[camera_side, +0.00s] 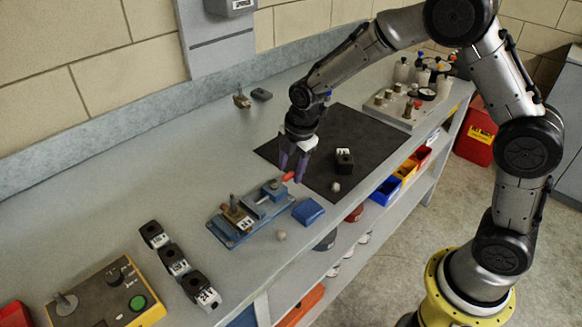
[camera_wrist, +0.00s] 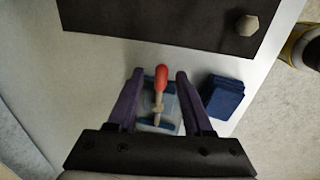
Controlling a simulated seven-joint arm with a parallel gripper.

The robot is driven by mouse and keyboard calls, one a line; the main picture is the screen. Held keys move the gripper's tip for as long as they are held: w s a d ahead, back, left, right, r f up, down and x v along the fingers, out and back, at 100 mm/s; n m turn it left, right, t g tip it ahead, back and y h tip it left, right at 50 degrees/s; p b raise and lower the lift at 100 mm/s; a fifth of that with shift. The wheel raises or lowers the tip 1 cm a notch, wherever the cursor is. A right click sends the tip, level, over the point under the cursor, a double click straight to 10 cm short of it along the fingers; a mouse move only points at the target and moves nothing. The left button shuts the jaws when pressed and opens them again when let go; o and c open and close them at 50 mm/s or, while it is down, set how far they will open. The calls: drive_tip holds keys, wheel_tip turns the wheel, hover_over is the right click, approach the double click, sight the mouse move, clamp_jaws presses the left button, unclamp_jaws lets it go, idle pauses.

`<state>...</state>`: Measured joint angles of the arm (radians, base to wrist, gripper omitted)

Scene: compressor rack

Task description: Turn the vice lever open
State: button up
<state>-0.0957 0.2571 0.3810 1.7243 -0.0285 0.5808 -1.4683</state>
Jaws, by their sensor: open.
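The blue vice (camera_side: 250,212) stands on the grey bench, with a lever that ends in a red handle (camera_side: 288,177) at its right end. In the wrist view the red handle (camera_wrist: 161,76) points away from my gripper, and the pale lever shaft (camera_wrist: 158,103) runs down from it. My gripper (camera_side: 297,172) is above the lever end of the vice, pointing down. In the wrist view its two purple fingers (camera_wrist: 158,82) are apart, one on each side of the lever, with gaps on both sides. The fingers hold nothing. Most of the vice is hidden by the gripper body in the wrist view.
A blue block (camera_side: 308,212) lies close beside the vice; it also shows right of my fingers (camera_wrist: 222,97). A black mat (camera_side: 370,150) with a dark block (camera_side: 344,161) lies behind. Several black blocks (camera_side: 173,261) and a button box (camera_side: 105,296) are at the left.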

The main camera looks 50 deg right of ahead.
wheel_tip(320, 180, up, 14)
drive_tip(key=s, duration=0.2)
drive_tip(key=shift+s+f, duration=0.2)
drive_tip(key=shift+s, duration=0.15)
drive_tip(key=s+d+r+m+t, duration=0.3)
drive_tip(key=s+r+m, duration=0.1)
drive_tip(key=s+r, duration=0.6)
drive_tip(key=s+f+m, duration=0.3)
drive_tip(key=s+m, duration=0.4)
drive_tip(key=s+f+m, duration=0.4)
drive_tip(key=s+m, duration=0.3)
drive_tip(key=s, duration=0.1)
drive_tip(key=shift+s+d, duration=0.25)
drive_tip(key=shift+d, duration=0.2)
